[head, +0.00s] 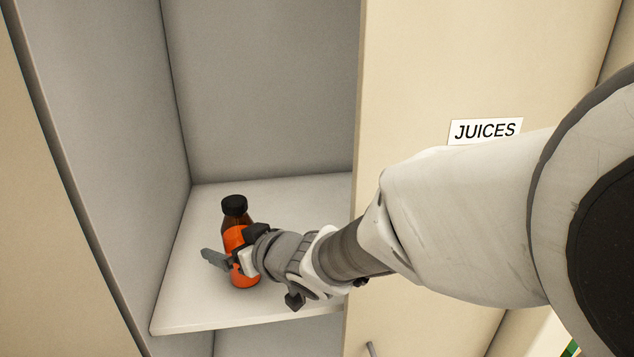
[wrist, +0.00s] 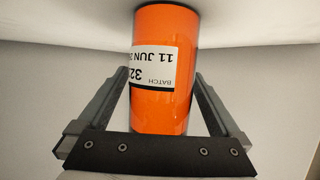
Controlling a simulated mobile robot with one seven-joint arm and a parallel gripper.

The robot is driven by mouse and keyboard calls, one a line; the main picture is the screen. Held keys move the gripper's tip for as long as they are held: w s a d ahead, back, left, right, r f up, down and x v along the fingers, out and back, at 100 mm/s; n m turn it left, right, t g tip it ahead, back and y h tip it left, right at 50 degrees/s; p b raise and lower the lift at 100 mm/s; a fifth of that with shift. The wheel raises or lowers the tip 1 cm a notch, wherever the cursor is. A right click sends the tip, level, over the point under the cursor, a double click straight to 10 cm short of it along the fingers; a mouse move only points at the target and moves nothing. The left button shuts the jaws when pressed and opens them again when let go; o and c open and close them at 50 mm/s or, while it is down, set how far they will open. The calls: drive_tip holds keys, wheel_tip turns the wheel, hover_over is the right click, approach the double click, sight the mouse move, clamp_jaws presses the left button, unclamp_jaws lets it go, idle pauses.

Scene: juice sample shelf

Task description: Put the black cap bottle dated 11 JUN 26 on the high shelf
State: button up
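The black cap bottle (head: 236,205) stands upright on the white shelf board (head: 300,195), with brown glass under its cap and an orange lower part. In the wrist view the orange bottle (wrist: 165,30) fills the space between the fingers. Its white label (wrist: 150,68) is upside down and reads BATCH and 11 JUN, with the rest of the date cut off by the curve. My gripper (head: 228,255) reaches in from the right, its fingers on both sides of the bottle's lower part. Whether both fingers press on it is unclear. The cap is out of the wrist view.
The grey side wall (head: 120,130) of the compartment is left of the bottle. A cream panel with a JUICES sign (head: 486,131) is on the right, partly behind my arm. The board behind the bottle is bare. Another space shows below the board.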

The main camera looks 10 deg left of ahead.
drive_tip(key=shift+s+d+r, duration=0.1)
drive_tip(key=shift+r, duration=0.1)
drive_tip(key=p+v, duration=0.1)
drive_tip(key=v, duration=1)
drive_tip(key=shift+s+d+p, duration=0.25)
drive_tip(key=shift+p, duration=0.15)
